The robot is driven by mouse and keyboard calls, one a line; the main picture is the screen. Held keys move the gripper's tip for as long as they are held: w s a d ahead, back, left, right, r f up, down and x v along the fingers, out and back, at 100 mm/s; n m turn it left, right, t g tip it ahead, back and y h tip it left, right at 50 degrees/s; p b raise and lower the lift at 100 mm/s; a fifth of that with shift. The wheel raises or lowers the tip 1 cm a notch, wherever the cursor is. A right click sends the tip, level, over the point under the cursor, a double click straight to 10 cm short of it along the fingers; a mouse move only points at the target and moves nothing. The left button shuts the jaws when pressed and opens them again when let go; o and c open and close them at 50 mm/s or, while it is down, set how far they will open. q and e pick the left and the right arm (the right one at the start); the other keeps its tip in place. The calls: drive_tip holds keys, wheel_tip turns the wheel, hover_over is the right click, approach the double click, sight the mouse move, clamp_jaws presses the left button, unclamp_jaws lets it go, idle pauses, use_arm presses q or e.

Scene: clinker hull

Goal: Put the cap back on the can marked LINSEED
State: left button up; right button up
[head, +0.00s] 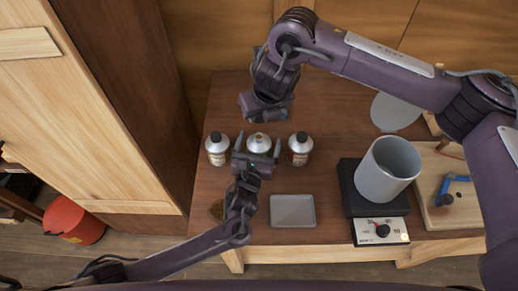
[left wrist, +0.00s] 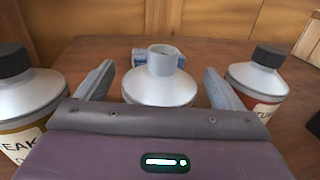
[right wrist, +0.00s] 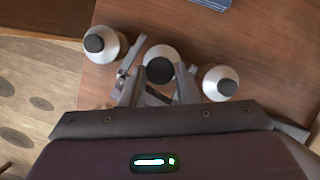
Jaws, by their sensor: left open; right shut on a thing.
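The middle can (head: 259,143) is silver-topped and uncapped; its bare grey neck shows in the left wrist view (left wrist: 162,62). Its label is hidden from me. My left gripper (head: 257,156) is open, with its fingers on either side of this can; I cannot tell whether they touch it. My right gripper (head: 265,112) is above and behind the can in the head view. In the right wrist view it is shut on a black cap (right wrist: 160,70), which overlaps the can's silver top (right wrist: 158,52) from above. The cap is hidden in the head view.
Black-capped cans stand left (head: 216,150) and right (head: 299,148) of the middle one; the left label partly reads "EAK" (left wrist: 22,145). A grey tray (head: 293,211) and a grey pot (head: 387,170) on a black base stand nearer right.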

use_arm(q)
drive_tip(key=c, duration=1.4)
drive_tip(key=shift+c, duration=0.3)
use_arm(e)
hover_over(259, 136)
drive_tip(key=shift+s+d+f, duration=0.1)
drive_tip(key=shift+s+f, duration=0.15)
drive_tip(key=shift+f, duration=1)
drive_tip(key=shift+s+d+f, duration=0.1)
drive_tip(key=shift+s+f, duration=0.1)
drive_tip(key=shift+f, duration=1.05)
drive_tip(key=shift+f, duration=0.1)
drive_tip(key=shift+f, duration=0.75)
drive_tip(key=shift+f, duration=0.6)
